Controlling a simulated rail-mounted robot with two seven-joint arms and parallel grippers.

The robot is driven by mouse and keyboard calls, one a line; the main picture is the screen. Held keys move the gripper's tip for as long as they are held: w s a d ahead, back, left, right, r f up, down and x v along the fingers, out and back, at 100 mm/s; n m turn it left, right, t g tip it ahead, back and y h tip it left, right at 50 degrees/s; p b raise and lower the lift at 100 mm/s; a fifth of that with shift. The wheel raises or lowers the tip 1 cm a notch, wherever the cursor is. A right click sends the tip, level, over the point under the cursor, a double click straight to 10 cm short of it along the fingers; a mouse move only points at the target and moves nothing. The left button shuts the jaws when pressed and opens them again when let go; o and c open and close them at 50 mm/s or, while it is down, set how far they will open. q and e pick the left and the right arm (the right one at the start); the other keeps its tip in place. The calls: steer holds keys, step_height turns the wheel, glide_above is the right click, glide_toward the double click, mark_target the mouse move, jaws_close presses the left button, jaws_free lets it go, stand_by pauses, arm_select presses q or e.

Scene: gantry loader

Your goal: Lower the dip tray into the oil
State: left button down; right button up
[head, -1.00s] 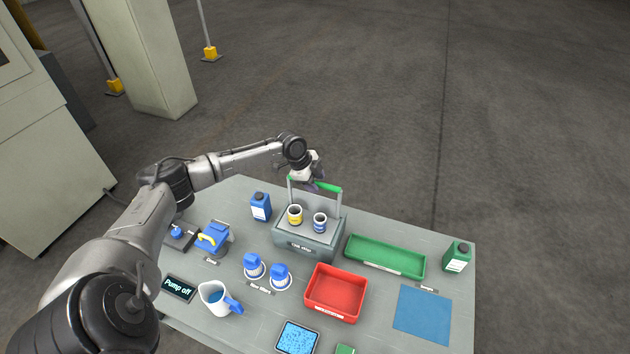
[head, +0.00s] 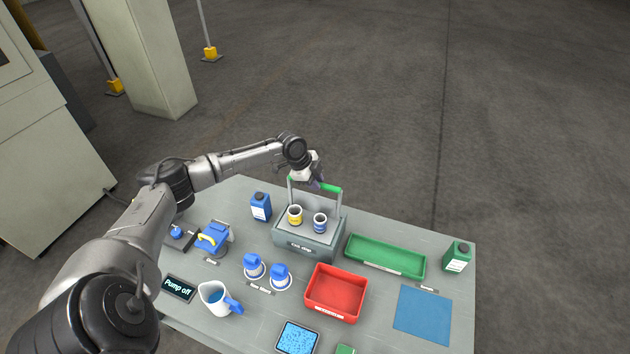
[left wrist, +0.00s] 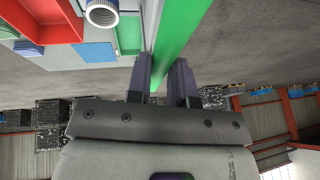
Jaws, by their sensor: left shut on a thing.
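The dip tray (head: 305,233) is a light grey plate with upright side posts and a green handle bar (head: 332,188) across the top. A yellow-and-white can (head: 295,216) and a blue-and-white can (head: 320,223) stand on it. The tray sits at the mouth of the grey oil tank (head: 308,252); I cannot tell its exact depth, and no oil shows. My left gripper (head: 312,184) is shut on the handle, above the tray. In the left wrist view the fingers (left wrist: 161,74) close around the green bar (left wrist: 180,35). My right gripper is out of view.
A blue bottle (head: 260,207) stands left of the tank and a green tray (head: 385,271) right of it. Blue-topped filters (head: 254,267) and a red bin (head: 336,310) are in front. A jug (head: 213,299) and a "Pump off" display (head: 179,289) are nearer.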

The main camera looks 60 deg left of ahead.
mark_target(315, 199)
arm_select(q)
step_height(315, 199, down, 9)
steer(key=b, duration=0.3)
steer(key=shift+r, duration=0.2)
steer(key=shift+s+f, duration=0.1)
steer(key=shift+f, duration=0.05)
steer(key=c, duration=1.4)
jaws_free()
steer(key=shift+f, duration=0.1)
steer(key=o, duration=0.4)
steer(key=shift+r, duration=0.2)
steer(key=shift+r, duration=0.15)
steer(key=p+v, duration=0.1)
steer(key=v, duration=1.2)
steer(key=shift+s+a+r, duration=0.1)
steer(key=shift+a+r, duration=0.05)
steer(key=shift+r, duration=0.05)
